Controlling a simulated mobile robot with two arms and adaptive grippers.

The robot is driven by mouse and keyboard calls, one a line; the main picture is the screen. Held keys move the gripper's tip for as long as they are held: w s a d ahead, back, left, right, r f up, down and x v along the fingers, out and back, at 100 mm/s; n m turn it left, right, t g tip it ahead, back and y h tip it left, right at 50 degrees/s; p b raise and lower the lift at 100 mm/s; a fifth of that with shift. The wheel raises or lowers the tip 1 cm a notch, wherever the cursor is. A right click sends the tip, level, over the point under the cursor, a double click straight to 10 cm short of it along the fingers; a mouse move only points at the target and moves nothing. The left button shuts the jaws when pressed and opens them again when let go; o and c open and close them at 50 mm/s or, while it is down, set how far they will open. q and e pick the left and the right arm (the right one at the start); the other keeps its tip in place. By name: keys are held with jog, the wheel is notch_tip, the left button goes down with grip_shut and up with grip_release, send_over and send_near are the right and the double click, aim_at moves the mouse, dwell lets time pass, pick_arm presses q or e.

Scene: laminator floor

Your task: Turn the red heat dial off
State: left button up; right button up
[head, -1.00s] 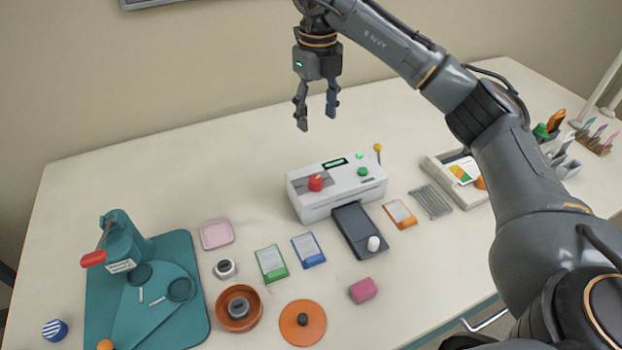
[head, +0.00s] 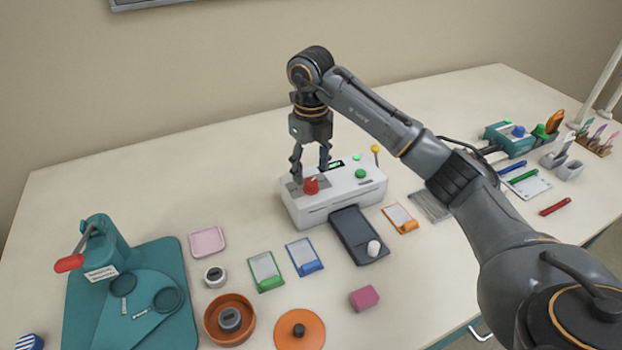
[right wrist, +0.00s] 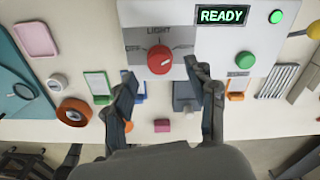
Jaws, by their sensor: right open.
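The red heat dial (head: 311,185) sits on the grey panel at the left of the white laminator (head: 330,203). In the right wrist view the dial (right wrist: 160,59) has a pale pointer mark toward its upper right, and the word LIGHT shows above it. The laminator's display (right wrist: 222,15) reads READY, with a lit green lamp beside it. My right gripper (head: 311,176) is open just above and behind the dial. In the right wrist view its fingers (right wrist: 167,82) are apart, with the dial ahead between them; I see no contact. My left gripper is not in view.
A dark tray (head: 357,238) with a white knob projects from the laminator's front. A yellow-tipped lever (head: 375,150) and green button (head: 361,174) are right of the dial. Cards, a pink block (head: 364,298) and a teal press (head: 102,250) stand around; the table's back left is clear.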

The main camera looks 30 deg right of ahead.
aim_at(311, 181)
jog(key=shift+f, duration=1.75)
jog(key=c, duration=1.1)
